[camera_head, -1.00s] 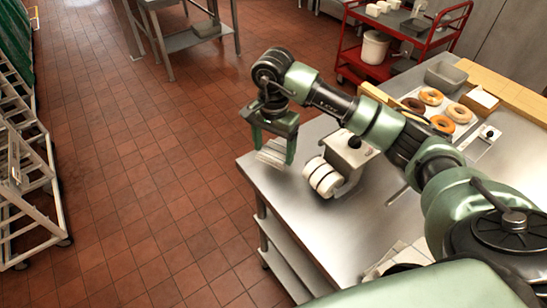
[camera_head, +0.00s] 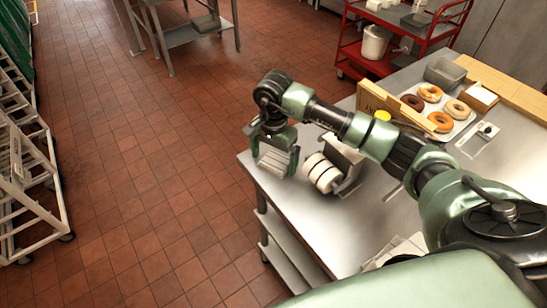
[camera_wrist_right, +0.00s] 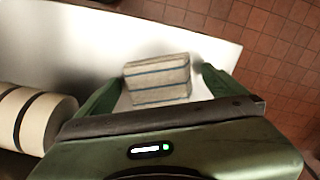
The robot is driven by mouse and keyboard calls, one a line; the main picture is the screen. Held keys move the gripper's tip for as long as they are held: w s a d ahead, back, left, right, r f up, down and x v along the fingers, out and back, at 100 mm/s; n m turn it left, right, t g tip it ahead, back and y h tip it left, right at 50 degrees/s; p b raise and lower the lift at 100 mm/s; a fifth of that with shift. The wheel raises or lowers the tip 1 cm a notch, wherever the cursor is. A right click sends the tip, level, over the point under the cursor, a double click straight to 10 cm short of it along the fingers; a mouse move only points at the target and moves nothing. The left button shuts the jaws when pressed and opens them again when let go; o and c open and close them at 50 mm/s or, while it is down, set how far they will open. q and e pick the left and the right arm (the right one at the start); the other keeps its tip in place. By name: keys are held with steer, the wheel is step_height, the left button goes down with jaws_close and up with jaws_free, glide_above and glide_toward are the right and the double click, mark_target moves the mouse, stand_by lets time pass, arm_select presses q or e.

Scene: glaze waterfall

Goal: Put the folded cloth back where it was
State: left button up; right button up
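The folded cloth (camera_wrist_right: 157,80), pale with thin blue-grey stripes, lies near the steel table's corner in the right wrist view. In the head view it shows partly (camera_head: 274,162), between the fingers of my right gripper (camera_head: 277,165). That gripper points down, and its green fingers stand apart on either side of the cloth in the wrist view (camera_wrist_right: 160,90). A gap shows between the cloth and the right-hand finger; contact on the other side is unclear. My left gripper is not in view.
A cream roller device (camera_head: 328,175) stands close beside my right gripper; its rolls also show in the wrist view (camera_wrist_right: 30,115). Doughnuts sit on a tray (camera_head: 460,126) at the back right. The table's (camera_head: 300,220) left edge is close, with floor beyond.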

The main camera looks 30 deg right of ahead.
mark_target(274, 161)
steer(key=shift+r, duration=0.5)
step_height(274, 161, up, 11)
steer(key=b, duration=0.3)
steer(key=shift+r+b, duration=0.15)
steer(key=shift+b, duration=0.25)
